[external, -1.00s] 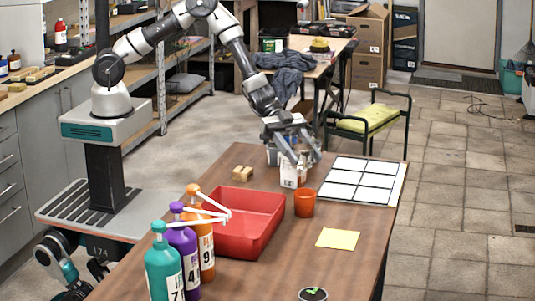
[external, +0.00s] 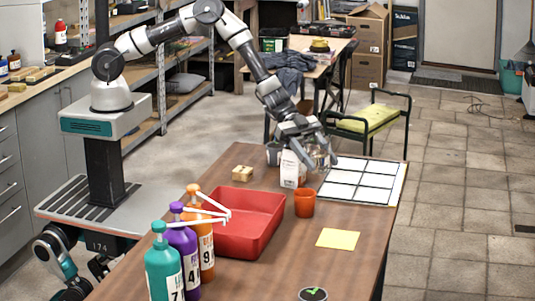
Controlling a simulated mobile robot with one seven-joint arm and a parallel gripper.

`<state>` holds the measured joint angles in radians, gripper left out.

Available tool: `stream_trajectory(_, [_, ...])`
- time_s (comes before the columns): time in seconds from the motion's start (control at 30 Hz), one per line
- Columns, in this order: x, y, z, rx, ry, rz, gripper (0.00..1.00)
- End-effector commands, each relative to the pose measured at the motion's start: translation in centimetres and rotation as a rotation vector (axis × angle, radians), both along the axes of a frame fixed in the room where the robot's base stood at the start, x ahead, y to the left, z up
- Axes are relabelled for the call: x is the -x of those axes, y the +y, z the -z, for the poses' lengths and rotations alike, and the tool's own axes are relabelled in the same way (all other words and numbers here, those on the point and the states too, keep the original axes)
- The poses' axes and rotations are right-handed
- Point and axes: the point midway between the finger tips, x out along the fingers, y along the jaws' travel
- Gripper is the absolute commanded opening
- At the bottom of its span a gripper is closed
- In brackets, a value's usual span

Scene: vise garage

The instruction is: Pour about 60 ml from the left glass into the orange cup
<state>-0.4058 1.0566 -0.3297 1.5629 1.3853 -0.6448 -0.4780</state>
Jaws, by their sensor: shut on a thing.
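The orange cup (external: 304,204) stands upright on the brown table, to the right of the red tray. My gripper (external: 317,148) is above and behind the cup, over the table's far part. It is shut on a clear glass (external: 323,158), which is small and partly hidden by the fingers. The glass is apart from the cup. I cannot tell its tilt or how much liquid is in it. The cup's inside is too small to read.
A white carton (external: 291,169) stands just left of the glass, with a grey container (external: 273,154) behind it. A red tray (external: 246,241), pump bottles (external: 182,258), a wooden block (external: 242,173), a white grid panel (external: 361,187), a yellow note (external: 338,239) and a small pot (external: 313,295) share the table.

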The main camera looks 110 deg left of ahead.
Motion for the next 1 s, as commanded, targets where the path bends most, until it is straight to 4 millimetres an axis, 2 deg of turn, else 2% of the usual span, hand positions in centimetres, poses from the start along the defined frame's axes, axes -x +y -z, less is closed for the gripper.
stream_trajectory(0.43, [0.0,-1.6,2.4,-0.277,-0.028,0.003,0.18])
stream_trajectory(0.63, [0.1,-2.4,2.0,-0.407,-0.037,0.003,0.18])
stream_trajectory(0.67, [0.1,-2.5,1.7,-0.427,-0.039,0.003,0.18])
stream_trajectory(0.7, [0.1,-2.7,0.6,-0.452,-0.041,0.004,0.18])
stream_trajectory(0.9, [0.2,-3.4,-1.1,-0.562,-0.047,0.004,0.18])
stream_trajectory(1.0, [0.2,-3.3,-0.3,-0.606,-0.046,0.002,0.18])
